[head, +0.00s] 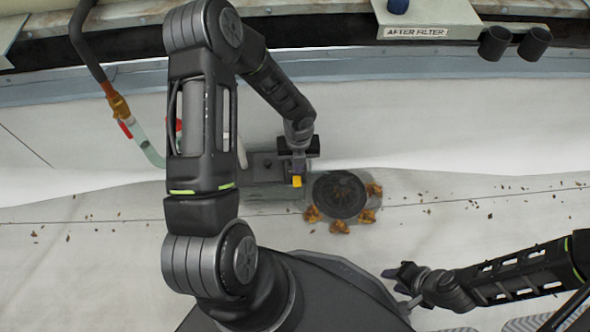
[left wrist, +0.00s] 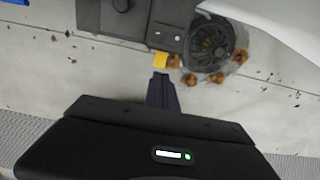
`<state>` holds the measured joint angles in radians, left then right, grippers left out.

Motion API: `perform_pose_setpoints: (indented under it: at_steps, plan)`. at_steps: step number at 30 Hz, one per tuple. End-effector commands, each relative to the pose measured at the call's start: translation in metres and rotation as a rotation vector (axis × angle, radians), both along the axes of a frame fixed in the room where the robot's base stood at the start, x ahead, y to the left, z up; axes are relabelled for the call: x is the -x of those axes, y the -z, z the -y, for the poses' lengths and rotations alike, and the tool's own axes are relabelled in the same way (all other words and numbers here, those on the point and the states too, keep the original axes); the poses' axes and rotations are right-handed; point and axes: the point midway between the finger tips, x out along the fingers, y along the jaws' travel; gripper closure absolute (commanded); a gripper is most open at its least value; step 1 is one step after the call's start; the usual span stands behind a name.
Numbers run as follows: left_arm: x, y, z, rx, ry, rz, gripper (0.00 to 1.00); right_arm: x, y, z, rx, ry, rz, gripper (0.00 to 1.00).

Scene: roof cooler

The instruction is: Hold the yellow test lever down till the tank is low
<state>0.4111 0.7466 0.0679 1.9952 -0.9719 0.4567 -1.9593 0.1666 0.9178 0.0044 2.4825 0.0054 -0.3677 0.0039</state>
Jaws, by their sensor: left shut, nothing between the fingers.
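The yellow test lever (head: 297,181) is a small block at the edge of a grey tank unit (head: 262,160). It also shows in the left wrist view (left wrist: 160,59). My left gripper (head: 298,169) points down at the lever, shut, with nothing between its fingers. In the left wrist view its dark fingertips (left wrist: 160,75) end right beside the lever; I cannot tell whether they touch it. The tank's water level cannot be read. My right gripper (head: 396,276) hangs low at the right, away from the unit, too small to tell open from shut.
A round black drain grate (head: 340,194) lies right of the lever, with brown leaves (head: 340,227) around it. A hose with an orange valve (head: 120,106) stands left. A ledge labelled AFTER FILTER (head: 416,32) and two black cups (head: 514,43) are at the back right.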

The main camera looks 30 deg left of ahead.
Motion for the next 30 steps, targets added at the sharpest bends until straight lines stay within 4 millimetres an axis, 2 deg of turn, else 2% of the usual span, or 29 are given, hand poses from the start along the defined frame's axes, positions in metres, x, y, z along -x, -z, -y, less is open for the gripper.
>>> perform_pose_setpoints:
  at_steps: [1, 3, 9, 30]
  plan:
    - [0.000, -0.015, -0.001, -0.001, -0.003, 0.001, 1.00, 0.001, -0.010, 0.000, -0.001, -0.002, -0.002, 0.64]
    - [0.000, -0.026, -0.001, 0.000, -0.003, 0.001, 1.00, 0.002, -0.015, -0.001, -0.002, -0.004, -0.005, 0.64]
    - [0.000, -0.041, -0.001, -0.001, -0.001, 0.001, 1.00, 0.004, -0.020, -0.003, -0.005, -0.010, -0.008, 0.64]
    - [-0.001, -0.042, 0.000, 0.001, -0.029, 0.002, 1.00, 0.005, -0.020, -0.003, -0.006, -0.010, -0.008, 0.64]
